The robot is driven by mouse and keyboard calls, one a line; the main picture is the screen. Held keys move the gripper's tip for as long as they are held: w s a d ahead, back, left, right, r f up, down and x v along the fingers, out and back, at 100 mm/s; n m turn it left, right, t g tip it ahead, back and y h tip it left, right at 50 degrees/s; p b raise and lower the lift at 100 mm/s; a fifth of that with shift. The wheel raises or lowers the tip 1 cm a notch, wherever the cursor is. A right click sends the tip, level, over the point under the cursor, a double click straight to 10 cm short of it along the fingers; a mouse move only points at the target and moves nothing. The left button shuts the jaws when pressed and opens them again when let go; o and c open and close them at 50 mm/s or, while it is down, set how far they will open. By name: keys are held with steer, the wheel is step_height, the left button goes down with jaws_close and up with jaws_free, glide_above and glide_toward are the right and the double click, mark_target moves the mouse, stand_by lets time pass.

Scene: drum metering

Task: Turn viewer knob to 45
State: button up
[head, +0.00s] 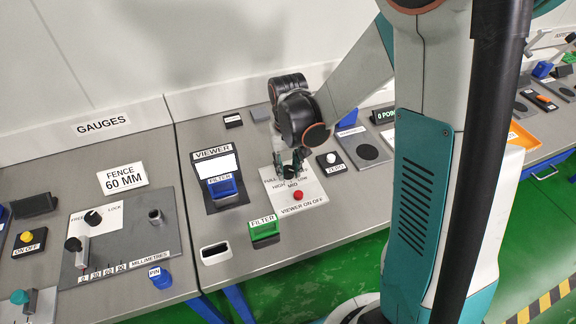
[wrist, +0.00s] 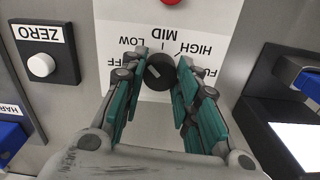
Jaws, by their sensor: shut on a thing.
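The viewer knob (wrist: 158,72) is a dark round knob with a light pointer line, on a white plate (wrist: 110,22) lettered LOW, MID, HIGH and more, partly covered. In the wrist view the plate appears upside down. My gripper (wrist: 160,68) has its teal fingers on both sides of the knob, shut on it. In the head view my gripper (head: 292,163) reaches down to the same plate (head: 302,185), and it hides the knob there. A red button (head: 298,195) marked VIEWER ON OFF sits on the plate in front of my gripper.
The VIEWER unit (head: 207,167) with a blue FILTER block (head: 222,188) is to the left. A green FILTER block (head: 264,230) stands near the front edge. A white ZERO button (head: 333,158) is close by on the right. The FENCE panel (head: 120,235) is farther left.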

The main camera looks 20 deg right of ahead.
mark_target(288, 169)
steer(key=o, duration=1.1)
steer(key=shift+c, duration=0.2)
steer(key=shift+r, duration=0.15)
step_height(288, 169, up, 12)
steer(key=s+r+t, duration=0.3)
steer(key=s, duration=0.4)
steer(key=s+r+n+t, duration=0.1)
steer(key=s+r+t, duration=0.2)
steer(key=s, duration=0.5)
steer(key=shift+r+t, duration=0.3)
steer(key=shift+t, duration=0.2)
